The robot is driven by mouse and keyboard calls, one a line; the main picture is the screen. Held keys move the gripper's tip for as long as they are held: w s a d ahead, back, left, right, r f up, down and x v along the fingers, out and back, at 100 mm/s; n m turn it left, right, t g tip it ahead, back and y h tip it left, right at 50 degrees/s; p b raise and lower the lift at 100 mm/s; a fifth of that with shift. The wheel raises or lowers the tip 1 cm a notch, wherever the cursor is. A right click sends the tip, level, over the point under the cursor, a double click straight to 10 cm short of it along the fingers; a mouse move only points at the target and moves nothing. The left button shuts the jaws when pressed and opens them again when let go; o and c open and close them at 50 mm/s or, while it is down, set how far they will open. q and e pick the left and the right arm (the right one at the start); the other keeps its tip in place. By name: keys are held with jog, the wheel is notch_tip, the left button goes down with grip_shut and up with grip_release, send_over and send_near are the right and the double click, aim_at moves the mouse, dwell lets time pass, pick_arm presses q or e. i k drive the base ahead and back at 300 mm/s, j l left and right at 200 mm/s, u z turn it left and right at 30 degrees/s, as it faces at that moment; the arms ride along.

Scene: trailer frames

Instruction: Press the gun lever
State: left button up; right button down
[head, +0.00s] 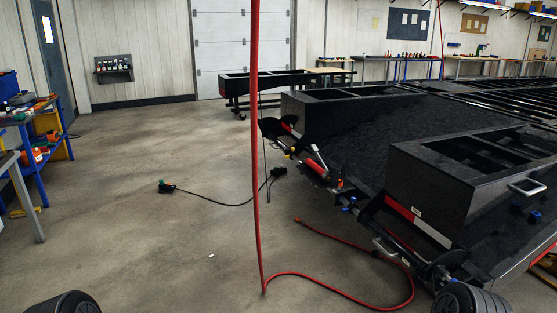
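I cannot make out a gun lever for certain. A dark tool with a green and orange end (166,186) lies on the floor left of centre, with a black cable running from it. A red cylinder (316,166) sits among small fittings along the near edge of the black trailer frame (345,125). It is too small to tell whether either has a lever.
A red hose (255,150) hangs down in front of me and loops over the floor toward the trailer. A blue-framed bench (45,170) with tools stands at left. A black trolley (262,87) stands behind. The left-centre floor (130,240) is mostly clear.

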aim_at(314, 148)
jog(key=i, duration=2.7)
jog(key=i+l+u, duration=0.1)
jog(key=i, duration=1.25)
jog(key=i+l, duration=0.1)
jog(key=i, duration=1.25)
